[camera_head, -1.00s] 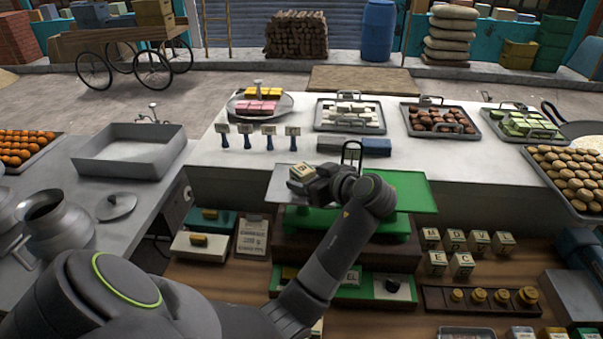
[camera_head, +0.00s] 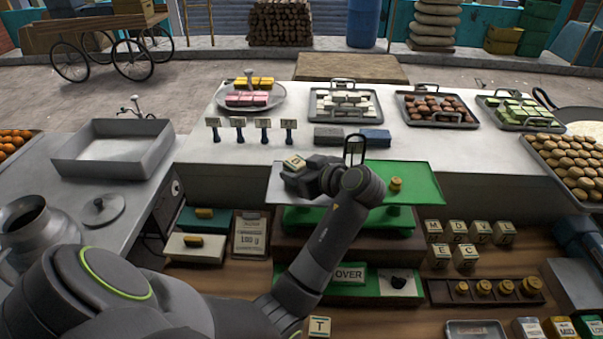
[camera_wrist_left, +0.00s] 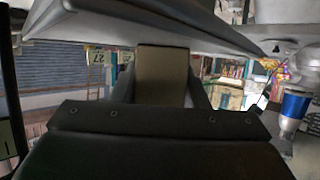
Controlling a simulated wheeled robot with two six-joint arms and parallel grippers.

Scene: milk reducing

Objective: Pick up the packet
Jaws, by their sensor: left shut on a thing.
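The packet is a small beige block (camera_head: 294,162) with a dark mark on top, at the left pan of the balance in the head view. My left gripper (camera_head: 300,172) is shut on it; the gripper and forearm hide part of it. In the left wrist view a tan face of the packet (camera_wrist_left: 162,75) fills the space between the fingers. I cannot tell whether the packet touches the grey left pan (camera_head: 277,192). The green right pan (camera_head: 425,185) carries a brass weight (camera_head: 396,184). My right gripper does not show.
A clipboard reading 100 g (camera_head: 250,236) and a sign reading OVER (camera_head: 349,274) are below. Lettered blocks (camera_head: 465,256) and a weight rack (camera_head: 485,291) lie on the right. Sweet trays (camera_head: 345,118) line the counter behind. A metal basin (camera_head: 75,160) stands left.

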